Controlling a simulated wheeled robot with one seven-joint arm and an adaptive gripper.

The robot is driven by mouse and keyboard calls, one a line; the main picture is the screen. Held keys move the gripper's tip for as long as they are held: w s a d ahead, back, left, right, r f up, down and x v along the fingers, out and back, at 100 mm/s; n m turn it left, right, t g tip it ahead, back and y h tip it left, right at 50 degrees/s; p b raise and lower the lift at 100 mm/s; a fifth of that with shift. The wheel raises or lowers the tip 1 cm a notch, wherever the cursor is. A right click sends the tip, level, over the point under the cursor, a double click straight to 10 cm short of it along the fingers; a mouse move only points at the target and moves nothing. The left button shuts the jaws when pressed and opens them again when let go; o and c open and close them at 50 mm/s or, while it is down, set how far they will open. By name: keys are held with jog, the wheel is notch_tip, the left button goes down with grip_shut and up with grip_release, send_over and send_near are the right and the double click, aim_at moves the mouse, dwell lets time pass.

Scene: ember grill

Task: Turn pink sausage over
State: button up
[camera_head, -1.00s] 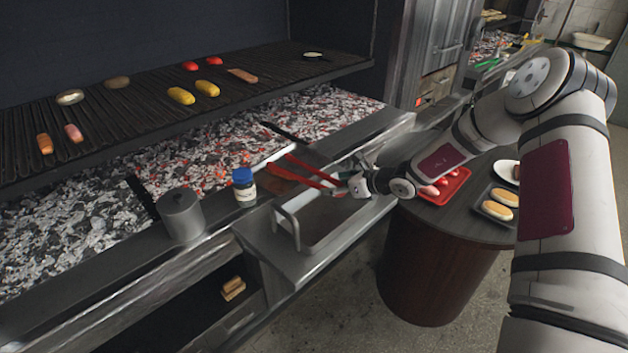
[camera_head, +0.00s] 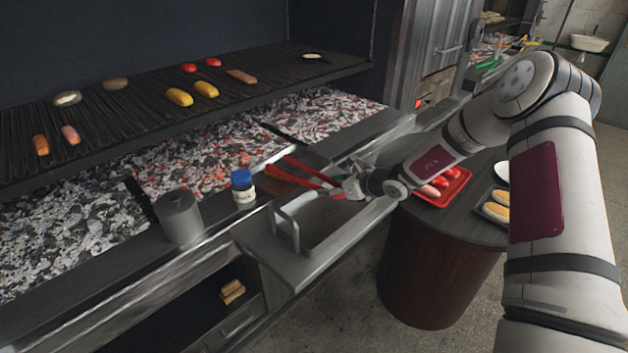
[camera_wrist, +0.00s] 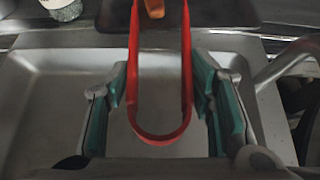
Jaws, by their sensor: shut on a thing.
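A pink sausage (camera_head: 71,135) lies on the dark ribbed grill (camera_head: 110,118) at the far left, beside an orange-brown sausage (camera_head: 41,145). My gripper (camera_head: 347,187) is far to the right of it, over the steel sink basin (camera_head: 335,222). It is shut on red tongs (camera_head: 305,172), which point left toward the dark board. In the wrist view the tongs' red U-shaped bend (camera_wrist: 160,135) lies between my two green-padded fingers (camera_wrist: 160,108). The tongs' far tips are cut off in the wrist view.
Yellow pieces (camera_head: 193,93), red pieces (camera_head: 201,64) and a brown sausage (camera_head: 242,76) also lie on the grill. A blue-capped jar (camera_head: 243,188) and a metal canister (camera_head: 179,217) stand on the front ledge. Glowing coals lie below the grill. A red tray (camera_head: 445,187) sits on the round table.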

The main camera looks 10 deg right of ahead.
jog(key=shift+r+p, duration=1.3)
jog(key=shift+r, duration=3.75)
jog(key=shift+c, duration=0.7)
jog(key=shift+o, duration=1.3)
jog(key=shift+c, duration=1.1)
